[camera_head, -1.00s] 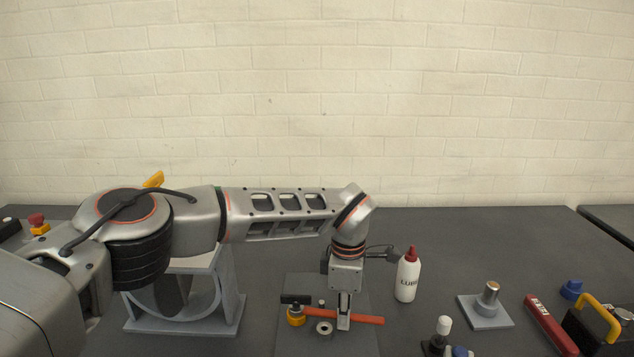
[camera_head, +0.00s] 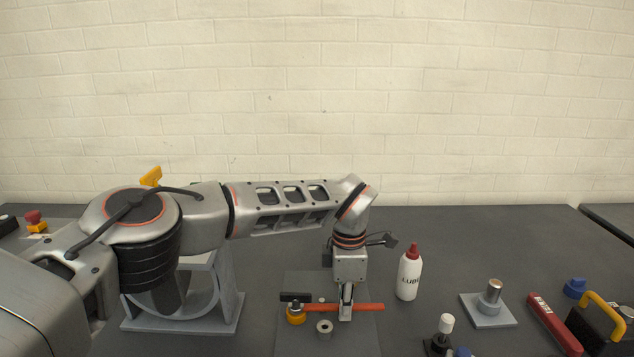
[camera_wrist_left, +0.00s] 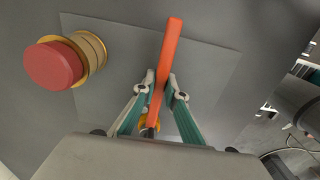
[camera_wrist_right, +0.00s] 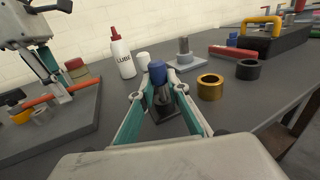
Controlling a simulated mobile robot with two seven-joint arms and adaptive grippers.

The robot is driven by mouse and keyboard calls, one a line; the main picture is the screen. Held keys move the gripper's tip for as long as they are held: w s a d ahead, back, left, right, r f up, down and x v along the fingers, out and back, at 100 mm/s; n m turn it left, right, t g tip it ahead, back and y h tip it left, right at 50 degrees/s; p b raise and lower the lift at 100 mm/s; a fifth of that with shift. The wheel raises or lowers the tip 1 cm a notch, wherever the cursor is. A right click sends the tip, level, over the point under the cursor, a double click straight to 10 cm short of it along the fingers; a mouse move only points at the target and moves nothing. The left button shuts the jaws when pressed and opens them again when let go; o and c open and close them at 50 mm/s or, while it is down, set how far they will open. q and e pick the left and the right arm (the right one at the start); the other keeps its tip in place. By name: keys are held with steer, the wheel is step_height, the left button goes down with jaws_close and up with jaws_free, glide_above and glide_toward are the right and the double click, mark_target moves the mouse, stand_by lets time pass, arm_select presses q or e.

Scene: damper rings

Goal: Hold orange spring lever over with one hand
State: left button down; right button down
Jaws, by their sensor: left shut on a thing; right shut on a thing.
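The orange spring lever (camera_head: 365,307) lies sideways above a grey plate (camera_head: 360,342) in the head view. A yellow-orange knob (camera_head: 296,316) stands at its left end. My left gripper (camera_head: 346,317) points down and is shut on the lever. The lever also shows between the fingers in the left wrist view (camera_wrist_left: 172,50). The right arm is outside the head view.
A grey ring (camera_head: 324,328) lies in front of the lever. A white lube bottle (camera_head: 409,277) stands right of the plate. A grey post on a base (camera_head: 490,310), a red tool (camera_head: 552,323) and a black toolbox (camera_head: 590,333) stand farther right.

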mark_target(466, 353)
steer(key=shift+s+f+g, duration=0.1)
steer(key=shift+f+g, duration=0.2)
steer(key=shift+f, duration=0.45)
arm_select(q)
steer(key=c, duration=1.7)
jaws_free()
steer(key=shift+a, duration=0.1)
arm_select(e)
steer(key=shift+a, duration=0.1)
arm_select(q)
steer(key=shift+r+p, duration=0.55)
steer(key=shift+r, duration=0.65)
arm_select(e)
steer(key=shift+r, duration=0.75)
arm_select(q)
steer(key=shift+r+p, duration=1.45)
steer(key=shift+r, duration=1.45)
arm_select(e)
steer(key=shift+w+r, duration=0.2)
steer(key=shift+r, duration=2.1)
arm_select(q)
steer(key=shift+f, duration=0.1)
arm_select(e)
steer(key=shift+f, duration=0.1)
